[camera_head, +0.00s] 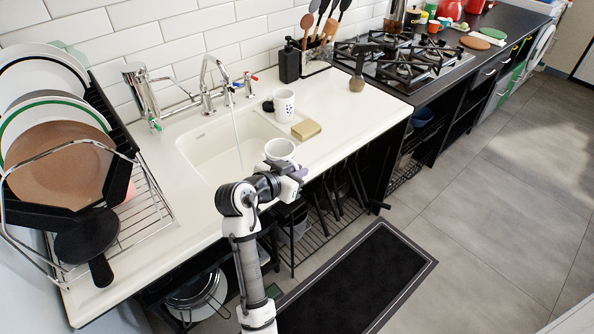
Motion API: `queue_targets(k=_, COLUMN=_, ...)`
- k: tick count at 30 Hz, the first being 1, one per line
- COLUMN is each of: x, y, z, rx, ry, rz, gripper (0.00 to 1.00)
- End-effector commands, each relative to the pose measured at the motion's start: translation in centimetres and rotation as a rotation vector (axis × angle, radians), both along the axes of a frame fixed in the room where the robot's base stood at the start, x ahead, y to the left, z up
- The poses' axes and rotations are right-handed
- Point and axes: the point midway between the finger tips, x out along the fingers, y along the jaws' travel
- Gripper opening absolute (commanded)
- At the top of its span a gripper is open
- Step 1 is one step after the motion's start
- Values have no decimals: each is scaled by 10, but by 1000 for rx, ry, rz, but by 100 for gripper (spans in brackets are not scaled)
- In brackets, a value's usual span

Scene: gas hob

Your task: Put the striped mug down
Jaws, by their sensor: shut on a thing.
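My gripper (287,168) is shut on a pale mug (281,149), which I take to be the striped mug. The view is too small to make out its stripes clearly. The mug looks upright with its open rim showing, over the front edge of the sink by the right side of the basin. My gripper hides its lower part, and I cannot tell whether it touches the counter.
A white mug with dark spots (284,103) stands on the counter (335,97) behind the sink (212,152). A tan sponge-like block (306,130) lies nearby. Water runs from the tap (209,82). A dish rack (140,215) fills the left. Counter right of the block is clear.

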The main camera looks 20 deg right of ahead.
Motion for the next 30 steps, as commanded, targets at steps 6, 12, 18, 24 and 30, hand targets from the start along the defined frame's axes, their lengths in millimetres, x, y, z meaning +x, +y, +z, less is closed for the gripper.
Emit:
queue_targets(k=6, x=0, y=0, z=-3, rx=-1, ry=-3, rz=0, gripper=0)
queue_targets(k=12, x=0, y=0, z=-3, rx=0, ry=0, rz=0, gripper=31)
queue_targets(k=18, x=0, y=0, z=-2, rx=0, ry=0, rz=0, gripper=31)
queue_targets(k=24, x=-4, y=9, z=4, rx=-1, ry=-2, rz=3, gripper=31)
queue_targets(k=30, x=-23, y=42, z=19, rx=-1, ry=-4, rz=6, gripper=31)
